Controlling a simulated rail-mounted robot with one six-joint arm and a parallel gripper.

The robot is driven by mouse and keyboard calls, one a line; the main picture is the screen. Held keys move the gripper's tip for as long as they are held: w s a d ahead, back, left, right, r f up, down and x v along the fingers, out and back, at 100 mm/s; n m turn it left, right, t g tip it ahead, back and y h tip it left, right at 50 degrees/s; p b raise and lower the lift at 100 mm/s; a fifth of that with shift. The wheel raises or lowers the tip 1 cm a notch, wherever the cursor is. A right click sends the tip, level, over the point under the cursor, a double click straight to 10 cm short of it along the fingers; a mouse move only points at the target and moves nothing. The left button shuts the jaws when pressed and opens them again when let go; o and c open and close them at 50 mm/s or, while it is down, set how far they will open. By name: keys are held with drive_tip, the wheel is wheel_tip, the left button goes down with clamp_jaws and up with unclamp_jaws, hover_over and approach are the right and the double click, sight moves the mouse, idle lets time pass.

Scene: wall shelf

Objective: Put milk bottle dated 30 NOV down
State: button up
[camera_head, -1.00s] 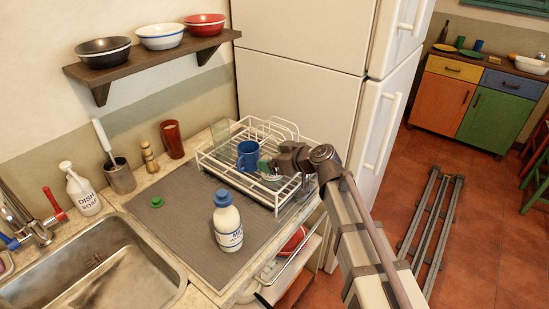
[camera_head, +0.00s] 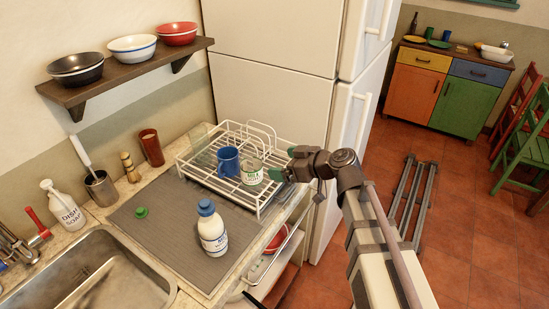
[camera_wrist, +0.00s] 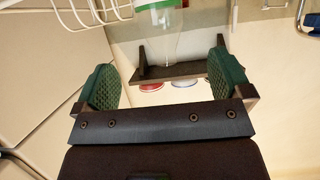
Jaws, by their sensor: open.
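A clear bottle with a green-and-white label (camera_head: 252,172) stands in the white dish rack (camera_head: 205,172), right of a blue mug. It also shows in the wrist view (camera_wrist: 160,40), beyond and between the green finger pads. No date is readable on it. My gripper (camera_head: 281,164) is open and empty, just right of this bottle and apart from it; in the wrist view (camera_wrist: 163,78) nothing lies between the pads. A white milk bottle with a blue cap (camera_head: 212,230) stands on the grey mat (camera_head: 180,225); its date is not readable.
The blue mug (camera_head: 229,160) is in the rack. A green cap (camera_head: 141,212) lies on the mat. A brown cup (camera_head: 151,147), soap bottle (camera_head: 63,207) and utensil holder (camera_head: 100,188) line the wall. A fridge (camera_head: 270,110) stands behind the rack. The mat's middle is clear.

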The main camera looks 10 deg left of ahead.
drive_tip(key=s+d+f+m+g+h, duration=0.1)
drive_tip(key=s+d+f+m+h, duration=0.2)
drive_tip(key=d, duration=0.6)
drive_tip(key=s+d+f+m+g+h, duration=0.2)
drive_tip(key=s+d+f+m+h, duration=0.2)
drive_tip(key=d, duration=0.5)
drive_tip(key=s+d+f+m+g+h, duration=0.1)
drive_tip(key=s+d+f+m+h, duration=0.2)
drive_tip(key=s+d+m+h, duration=0.2)
drive_tip(key=d+m, duration=0.2)
drive_tip(key=d, duration=0.2)
drive_tip(key=shift+s+d+f+g+h, duration=0.3)
drive_tip(key=shift+d, duration=0.05)
